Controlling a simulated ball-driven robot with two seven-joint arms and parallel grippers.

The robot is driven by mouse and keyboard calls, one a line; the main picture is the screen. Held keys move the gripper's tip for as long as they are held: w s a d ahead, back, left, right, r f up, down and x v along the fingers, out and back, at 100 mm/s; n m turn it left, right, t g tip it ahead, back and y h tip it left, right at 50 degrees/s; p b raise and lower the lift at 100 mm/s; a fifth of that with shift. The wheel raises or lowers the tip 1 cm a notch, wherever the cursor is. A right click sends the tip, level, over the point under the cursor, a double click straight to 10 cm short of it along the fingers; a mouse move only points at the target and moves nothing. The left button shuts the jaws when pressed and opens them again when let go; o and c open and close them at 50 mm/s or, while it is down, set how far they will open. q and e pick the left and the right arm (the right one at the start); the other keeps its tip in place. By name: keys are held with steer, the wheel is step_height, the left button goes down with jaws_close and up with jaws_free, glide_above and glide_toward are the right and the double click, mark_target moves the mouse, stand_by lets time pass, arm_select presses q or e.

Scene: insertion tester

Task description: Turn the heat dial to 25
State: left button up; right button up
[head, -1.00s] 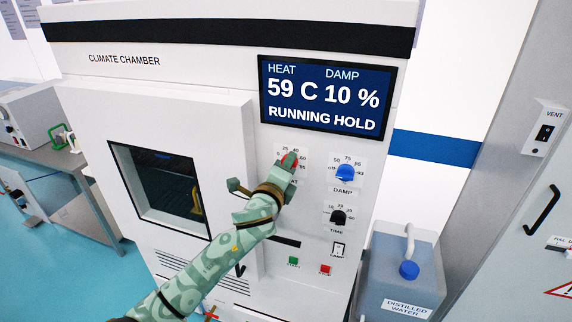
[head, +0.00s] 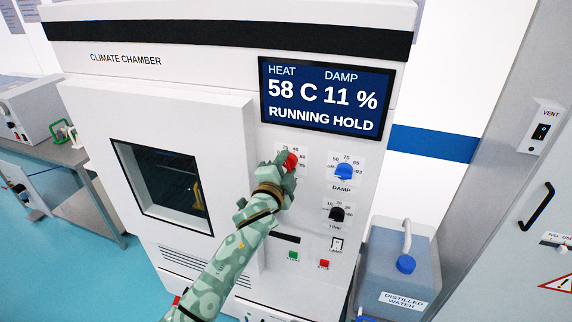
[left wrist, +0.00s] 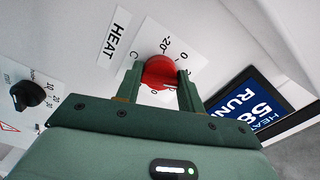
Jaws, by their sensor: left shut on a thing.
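The red heat dial (head: 290,161) is on the front panel of the climate chamber, under the display. My left gripper (head: 284,165) is shut on it and hides most of its scale in the head view. In the left wrist view the red dial (left wrist: 160,71) sits between the two green fingers (left wrist: 160,82), beside the HEAT label (left wrist: 115,36). I cannot read the dial's setting. The display (head: 326,94) reads HEAT 58 C, DAMP 11 %, RUNNING HOLD. My right gripper is not in view.
The blue damp dial (head: 344,171) is right of the heat dial, with the black time dial (head: 337,214) below it. A green button (head: 293,255) and a red button (head: 324,264) are lower. A distilled water canister (head: 398,268) stands at the right.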

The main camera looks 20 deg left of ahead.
arm_select(q)
steer(key=shift+f+n, duration=0.15)
steer(key=shift+n, duration=0.15)
steer(key=o, duration=1)
steer(key=shift+s, duration=0.15)
steer(key=s, duration=1.6)
steer(key=shift+a, duration=0.3)
